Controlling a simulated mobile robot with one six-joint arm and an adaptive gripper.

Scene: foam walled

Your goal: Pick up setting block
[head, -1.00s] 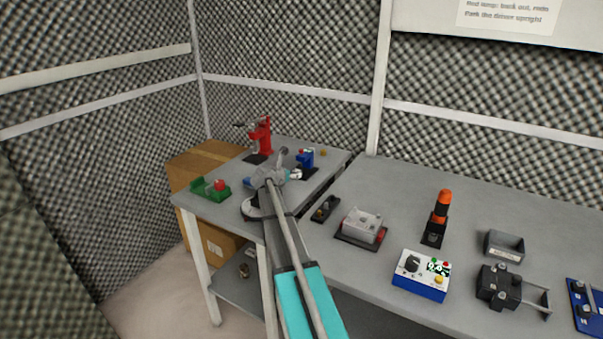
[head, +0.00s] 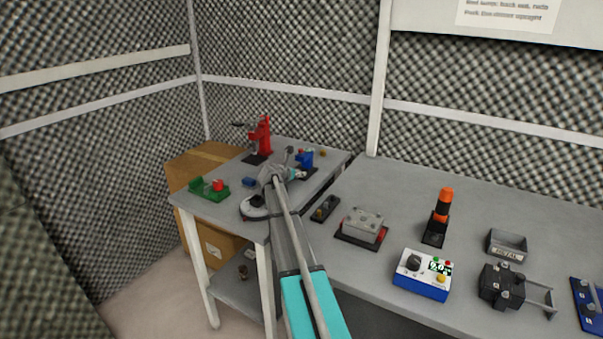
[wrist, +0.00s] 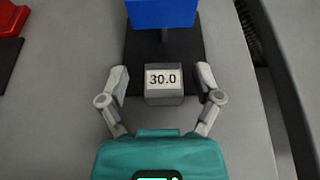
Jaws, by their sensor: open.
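The setting block (wrist: 164,84) is a small grey block with a white label reading 30.0, in the middle of the wrist view. It sits at the near end of a black base plate (wrist: 136,57), in front of a blue body (wrist: 163,12). My gripper (wrist: 163,76) is open, with one finger on each side of the block and a visible gap at both sides. In the head view the blue device (head: 306,157) stands on the left table beside my wrist. I cannot make out the block there; my arm's end is in front.
A red press (head: 261,137) stands behind on the left table (head: 222,212). A green fixture (head: 209,189) and a small blue object (head: 249,181) lie at its left. A black-based fixture (head: 324,208) and a grey box (head: 362,224) are on the right table.

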